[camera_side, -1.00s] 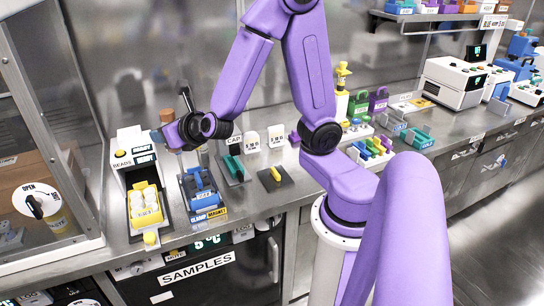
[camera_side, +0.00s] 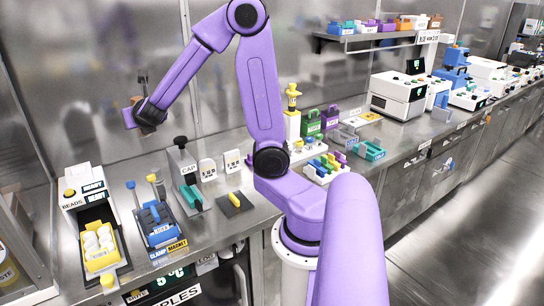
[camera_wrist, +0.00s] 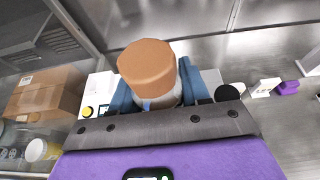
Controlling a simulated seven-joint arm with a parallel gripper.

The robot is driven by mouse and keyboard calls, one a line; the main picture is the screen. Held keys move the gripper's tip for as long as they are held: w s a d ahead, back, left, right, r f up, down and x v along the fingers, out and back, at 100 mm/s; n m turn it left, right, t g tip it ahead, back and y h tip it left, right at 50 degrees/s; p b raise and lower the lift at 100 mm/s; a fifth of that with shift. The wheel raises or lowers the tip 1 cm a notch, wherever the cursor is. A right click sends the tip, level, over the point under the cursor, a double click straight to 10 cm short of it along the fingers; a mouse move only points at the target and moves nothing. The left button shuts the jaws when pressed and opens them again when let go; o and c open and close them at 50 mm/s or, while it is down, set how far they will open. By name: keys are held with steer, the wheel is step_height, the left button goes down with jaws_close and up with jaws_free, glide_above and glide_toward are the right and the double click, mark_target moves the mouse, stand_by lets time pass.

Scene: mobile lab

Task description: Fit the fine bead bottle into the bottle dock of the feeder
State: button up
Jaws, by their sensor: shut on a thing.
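My gripper (camera_wrist: 155,100) is shut on a bottle with a brown cap (camera_wrist: 147,68) and a pale body, in the wrist view. The blue fingers press on both sides of it, and its lower part is hidden by the gripper body. No label shows, so I cannot tell if it is the fine bead bottle. In the side view my gripper (camera_side: 140,113) is raised high above the back of the bench. The white feeder (camera_side: 78,176), marked BEADS and READY, stands below and left of it. Its white casing also shows in the wrist view (camera_wrist: 100,86). I cannot make out the bottle dock.
A yellow holder with several white pieces (camera_side: 103,262) sits at the feeder's front. A blue clamp unit (camera_side: 158,228) stands right of it, then the CAP stand (camera_side: 183,158) and a dark pad with a yellow piece (camera_side: 234,203). Cardboard boxes (camera_wrist: 40,100) lie left.

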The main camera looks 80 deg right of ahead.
steer(key=s+d+m+g+h, duration=0.3)
steer(key=d+m+g, duration=0.1)
steer(key=d, duration=1)
steer(key=s+d+m+g, duration=1)
steer(key=s+d+g, duration=0.1)
steer(key=s+d, duration=1.35)
steer(key=shift+s+a+f, duration=0.1)
steer(key=shift+a+f, duration=0.05)
steer(key=shift+f, duration=7.45)
steer(key=shift+s+a+f, duration=0.1)
steer(key=shift+a+f, duration=0.05)
steer(key=shift+f, duration=7.4)
steer(key=shift+f, duration=0.15)
steer(key=o, duration=0.8)
